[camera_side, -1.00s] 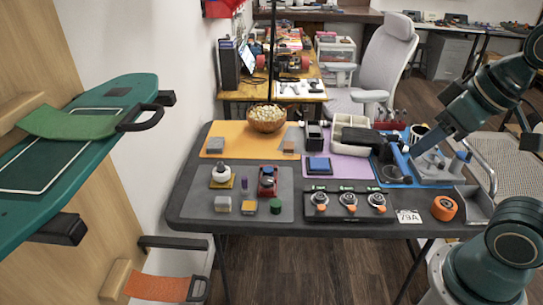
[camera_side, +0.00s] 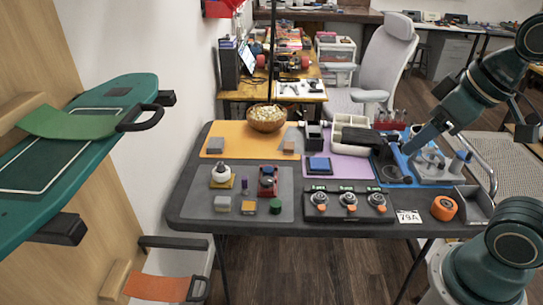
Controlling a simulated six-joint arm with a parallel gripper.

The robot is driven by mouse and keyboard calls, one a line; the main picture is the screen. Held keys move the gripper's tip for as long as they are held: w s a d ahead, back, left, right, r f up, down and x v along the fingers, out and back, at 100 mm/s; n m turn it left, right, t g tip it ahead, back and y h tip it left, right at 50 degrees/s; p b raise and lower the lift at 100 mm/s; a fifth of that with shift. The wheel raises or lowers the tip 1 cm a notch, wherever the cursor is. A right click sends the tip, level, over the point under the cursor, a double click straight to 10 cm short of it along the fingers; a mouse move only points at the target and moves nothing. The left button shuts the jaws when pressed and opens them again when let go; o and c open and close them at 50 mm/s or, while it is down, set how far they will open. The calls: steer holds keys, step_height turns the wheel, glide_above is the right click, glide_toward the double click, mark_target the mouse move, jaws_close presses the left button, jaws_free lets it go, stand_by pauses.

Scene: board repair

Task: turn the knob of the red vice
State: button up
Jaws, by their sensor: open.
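The small red vice (camera_side: 268,181) stands on the dark grey mat (camera_side: 205,208), left of the middle of the table. A dark rounded part shows on the vice; I cannot clearly make out its knob at this size. My gripper (camera_side: 378,158) is at the right, over the edge between the purple mat and the blue mat. It is open, small and dark in the view, well to the right of the vice and apart from it. I cannot see anything held in it.
A bowl (camera_side: 267,118) stands behind.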

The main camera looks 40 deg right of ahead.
steer(key=w+r+n+g, duration=0.1)
steer(key=w+r+n, duration=0.15)
steer(key=w, duration=0.85)
steer(key=n+g, duration=0.4)
steer(key=n, duration=0.7)
glide_above(267, 180)
step_height(267, 180, down, 22)
steer(key=shift+r, duration=0.15)
steer(key=shift+m, duration=0.25)
step_height(267, 180, down, 14)
steer(key=shift+r, duration=0.1)
steer(key=shift+c, duration=0.2)
steer(key=c, duration=0.9)
